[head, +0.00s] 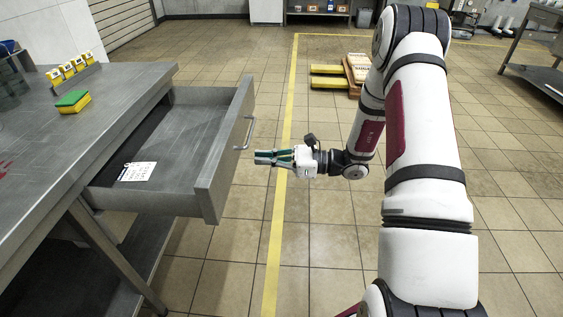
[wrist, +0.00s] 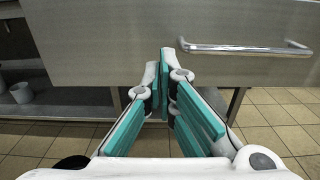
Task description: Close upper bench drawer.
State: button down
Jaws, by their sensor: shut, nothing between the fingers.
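The upper bench drawer (head: 222,160) is pulled far out from the steel bench (head: 120,85) in the head view. A white tag or card (head: 138,171) lies inside it. A bar handle (head: 246,133) is on its front panel. My gripper (head: 262,158) is shut and empty, to the right of the drawer front and pointing at it, with a gap seeming to remain. In the wrist view the drawer front (wrist: 110,45) fills the top, with the handle (wrist: 245,49) right of my fingertips (wrist: 164,55).
Yellow containers (head: 68,70) and a green-and-yellow sponge (head: 73,101) sit on the bench top. A lower shelf (head: 125,270) is under the bench. The tiled floor around my gripper is clear.

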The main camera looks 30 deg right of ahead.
aim_at(232, 157)
jog(key=b+x, duration=0.1)
jog(key=x, duration=0.4)
jog(key=shift+w+a, duration=0.15)
jog(key=shift+a, duration=0.2)
jog(key=shift+a, duration=0.1)
jog(key=b+x, duration=0.1)
jog(key=x, duration=3)
jog(key=shift+w+b, duration=0.1)
jog(key=shift+b, duration=0.3)
jog(key=shift+w+a+r, duration=0.1)
jog(key=shift+w+a, duration=0.1)
jog(key=shift+a, duration=0.15)
jog(key=shift+a+r, duration=0.1)
